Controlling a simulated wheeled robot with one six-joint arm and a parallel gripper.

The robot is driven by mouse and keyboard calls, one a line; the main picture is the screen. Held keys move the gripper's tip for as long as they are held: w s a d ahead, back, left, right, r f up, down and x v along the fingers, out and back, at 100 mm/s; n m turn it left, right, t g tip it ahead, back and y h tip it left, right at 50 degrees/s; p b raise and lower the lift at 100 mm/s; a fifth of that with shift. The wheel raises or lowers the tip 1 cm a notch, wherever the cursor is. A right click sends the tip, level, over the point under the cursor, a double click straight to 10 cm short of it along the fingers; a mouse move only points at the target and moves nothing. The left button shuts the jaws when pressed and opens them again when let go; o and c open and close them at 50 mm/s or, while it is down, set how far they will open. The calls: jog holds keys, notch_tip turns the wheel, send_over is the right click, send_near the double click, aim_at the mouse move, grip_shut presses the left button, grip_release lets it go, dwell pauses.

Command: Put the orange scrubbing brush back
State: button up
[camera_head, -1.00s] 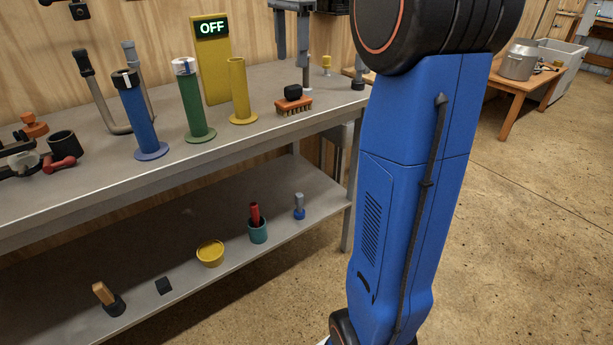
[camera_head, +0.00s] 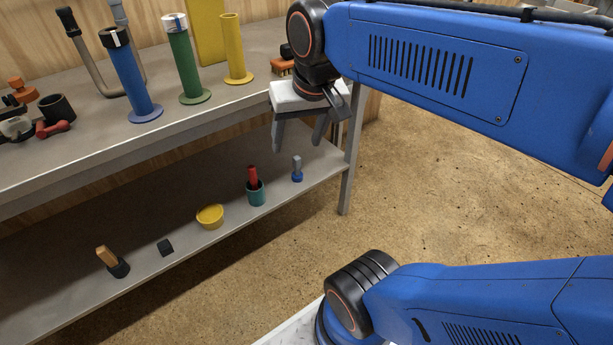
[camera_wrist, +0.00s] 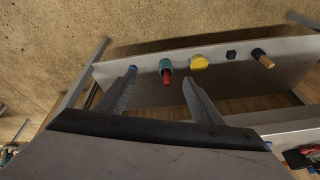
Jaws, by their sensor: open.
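The orange scrubbing brush (camera_head: 281,67) lies on the upper bench top near its right end in the head view. My wrist hides part of it, including some of its black knob. My gripper (camera_head: 298,146) is open and empty, pointing down, in front of the bench's front edge and below the brush's level. It is apart from the brush. In the wrist view my gripper's two fingers (camera_wrist: 158,76) stand apart over the lower shelf, and the brush cannot be made out there.
The bench top (camera_head: 203,110) holds blue (camera_head: 131,80), green (camera_head: 183,60) and yellow (camera_head: 233,50) upright cylinders. On the lower shelf (camera_head: 140,215) stand a teal cup (camera_head: 256,196) with a red handle, a yellow bowl (camera_head: 210,217) and a small blue-based item (camera_head: 297,174). Floor (camera_head: 450,200) is open at right.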

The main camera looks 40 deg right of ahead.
jog(key=s+a+f+n, duration=0.1)
jog(key=s+f+n, duration=0.2)
jog(key=s+f, duration=0.2)
jog(key=shift+a+f+t, duration=0.2)
jog(key=shift+f+t, duration=0.2)
jog(key=shift+f, duration=0.55)
dwell(0.4)
